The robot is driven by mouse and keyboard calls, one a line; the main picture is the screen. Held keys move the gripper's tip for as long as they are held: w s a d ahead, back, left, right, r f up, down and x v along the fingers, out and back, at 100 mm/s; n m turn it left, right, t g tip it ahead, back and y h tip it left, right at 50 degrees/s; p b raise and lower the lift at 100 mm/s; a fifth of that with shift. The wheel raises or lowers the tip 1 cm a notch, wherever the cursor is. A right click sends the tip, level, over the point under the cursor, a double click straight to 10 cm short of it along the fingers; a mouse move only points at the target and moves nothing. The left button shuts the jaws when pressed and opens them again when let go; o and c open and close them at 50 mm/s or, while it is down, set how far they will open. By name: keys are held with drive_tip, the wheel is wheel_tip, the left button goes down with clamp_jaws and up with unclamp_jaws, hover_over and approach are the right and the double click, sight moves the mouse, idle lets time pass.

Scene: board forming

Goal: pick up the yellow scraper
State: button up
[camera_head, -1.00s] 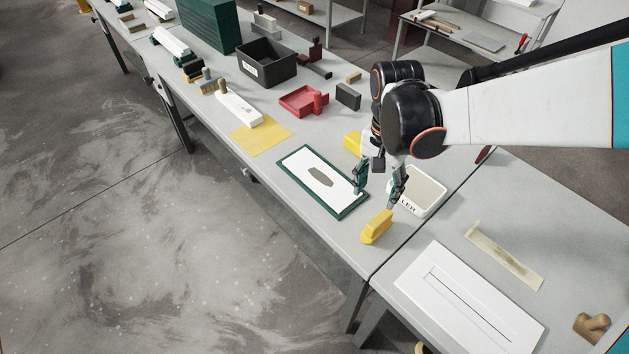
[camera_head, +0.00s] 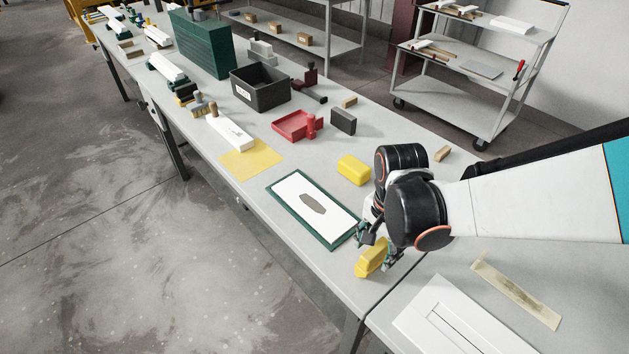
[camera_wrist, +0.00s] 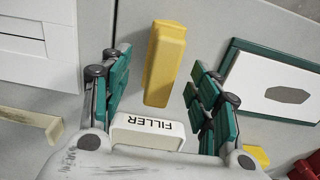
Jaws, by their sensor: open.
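The yellow scraper (camera_head: 371,258) lies on the grey table near its front edge, by the seam between two tables. My gripper (camera_head: 376,248) is open and low, right at the scraper. In the wrist view the scraper (camera_wrist: 165,62) shows between and ahead of the two green-padded fingers of my gripper (camera_wrist: 160,82), with bare table on both sides of it. The fingers do not appear to touch it. My wrist covers part of the area behind the scraper in the head view.
A white container marked FILLER (camera_wrist: 148,132) is close below the scraper in the wrist view. A green-framed board (camera_head: 312,208) lies to the left, a yellow block (camera_head: 354,170) farther back. A white panel (camera_head: 450,318) lies on the right table.

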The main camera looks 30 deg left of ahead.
drive_tip(key=shift+s+a+f+b, duration=0.15)
drive_tip(key=shift+f+b, duration=0.7)
drive_tip(key=shift+f, duration=0.5)
drive_tip(key=shift+s+a+f+b, duration=0.1)
drive_tip(key=shift+f+b, duration=0.75)
drive_tip(key=shift+f, duration=0.45)
drive_tip(key=shift+w+d, duration=0.1)
drive_tip(key=c, duration=1.3)
drive_tip(key=shift+r, duration=0.15)
wheel_tip(320, 180, up, 20)
drive_tip(key=p, duration=1.4)
